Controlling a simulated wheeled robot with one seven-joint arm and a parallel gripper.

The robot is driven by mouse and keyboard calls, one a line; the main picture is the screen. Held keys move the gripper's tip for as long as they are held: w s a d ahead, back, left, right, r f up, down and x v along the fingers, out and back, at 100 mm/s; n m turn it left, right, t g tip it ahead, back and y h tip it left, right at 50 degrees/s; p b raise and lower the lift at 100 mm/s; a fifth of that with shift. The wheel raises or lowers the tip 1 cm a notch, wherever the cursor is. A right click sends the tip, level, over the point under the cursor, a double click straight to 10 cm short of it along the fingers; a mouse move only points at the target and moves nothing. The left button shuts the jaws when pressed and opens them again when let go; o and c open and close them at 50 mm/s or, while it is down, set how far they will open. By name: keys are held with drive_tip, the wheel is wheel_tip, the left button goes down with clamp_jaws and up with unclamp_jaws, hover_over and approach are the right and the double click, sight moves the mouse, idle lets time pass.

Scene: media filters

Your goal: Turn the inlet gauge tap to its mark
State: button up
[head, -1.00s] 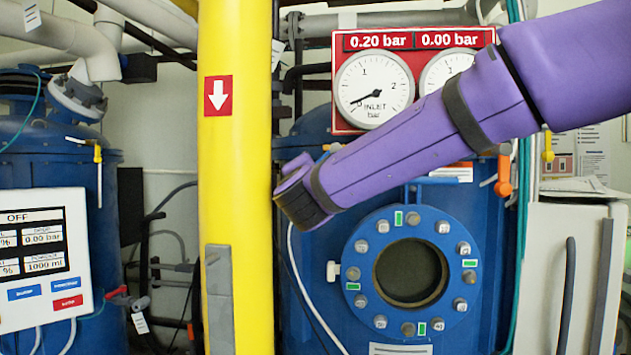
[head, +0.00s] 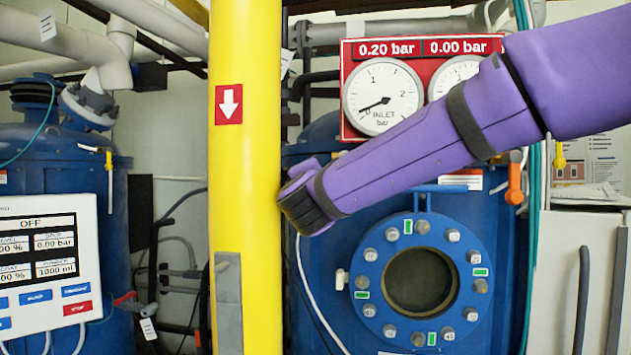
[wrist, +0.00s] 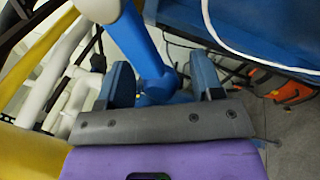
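The inlet gauge (head: 382,97) is a white dial on a red panel, under a 0.20 bar readout. Its needle points low and left, near zero. I cannot make out the inlet gauge tap or its mark in the head view; my purple arm crosses the area below the dial. My gripper's fingers are hidden there, beyond the arm's dark-banded end beside the yellow pipe (head: 245,160). In the wrist view my gripper (wrist: 163,78) has its two blue-grey fingers apart. A blue rod-like part (wrist: 145,45) shows between them; I cannot tell whether it is the tap or whether they touch it.
A blue tank with a round bolted window (head: 420,280) stands below the arm. An orange-handled tap (head: 515,180) hangs right of it. A control screen (head: 45,262) is at the left. Loose hoses and pipes run behind the yellow pipe.

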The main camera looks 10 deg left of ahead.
drive_tip(key=s+f, duration=0.1)
drive_tip(key=s, duration=0.9)
drive_tip(key=shift+s+d+f, duration=0.3)
drive_tip(key=shift+d+f, duration=0.1)
drive_tip(key=shift+d, duration=0.05)
